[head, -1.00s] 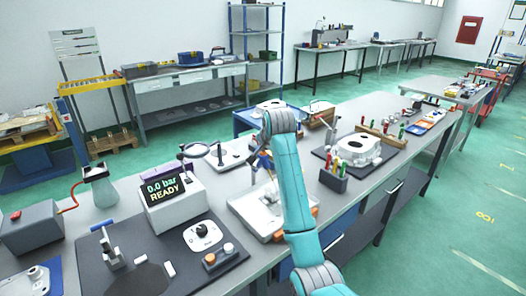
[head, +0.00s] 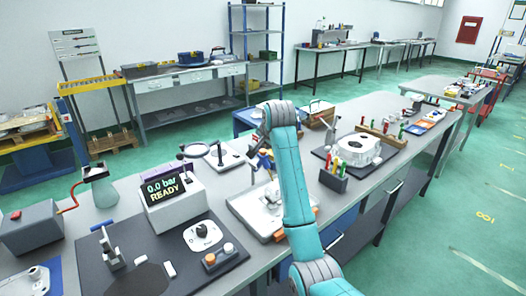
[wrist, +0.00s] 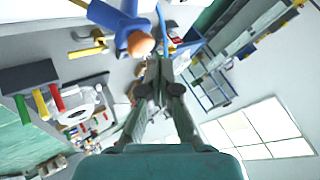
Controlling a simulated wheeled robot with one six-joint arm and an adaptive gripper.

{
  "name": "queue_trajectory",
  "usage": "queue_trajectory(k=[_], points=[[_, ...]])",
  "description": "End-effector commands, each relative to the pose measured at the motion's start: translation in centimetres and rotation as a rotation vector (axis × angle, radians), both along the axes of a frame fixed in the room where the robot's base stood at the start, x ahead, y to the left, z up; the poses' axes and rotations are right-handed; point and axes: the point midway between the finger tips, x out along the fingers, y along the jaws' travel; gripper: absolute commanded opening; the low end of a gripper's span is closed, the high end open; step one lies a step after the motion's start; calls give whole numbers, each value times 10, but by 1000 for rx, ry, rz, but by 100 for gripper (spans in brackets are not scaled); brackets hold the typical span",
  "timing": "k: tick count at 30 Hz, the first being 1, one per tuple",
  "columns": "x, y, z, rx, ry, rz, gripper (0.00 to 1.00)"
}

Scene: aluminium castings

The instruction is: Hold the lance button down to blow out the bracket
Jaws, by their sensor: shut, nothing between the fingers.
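The lance (wrist: 122,22) is a blue body with a blue hose in the wrist view. Its rounded orange button (wrist: 140,44) faces my gripper. My gripper (wrist: 153,66) is shut and empty, its fingertips close beside the button; I cannot tell whether they touch it. In the head view my gripper (head: 258,158) is small and partly hidden by my arm, next to a bit of blue of the lance. A pale casting, which looks like the bracket (head: 268,197), lies in a light tray (head: 244,211) below, partly hidden by my arm.
A tester reading "0.0 bar READY" (head: 172,198) stands left of the tray. A holder with coloured handles (head: 334,180) and a round housing on a dark mat (head: 360,149) are to the right. A magnifier stand (head: 222,158) is behind the tray.

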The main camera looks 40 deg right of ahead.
Motion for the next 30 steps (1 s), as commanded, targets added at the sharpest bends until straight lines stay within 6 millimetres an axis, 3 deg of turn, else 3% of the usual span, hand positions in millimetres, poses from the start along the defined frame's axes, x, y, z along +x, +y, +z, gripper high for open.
queue_trajectory(k=[8, 21, 30], points=[[0, 0, 11, -1, -1, 0, 0], [0, 0, 47, -1, -1, 0, 0], [0, 0, 50, 0, 0, 0, 0]])
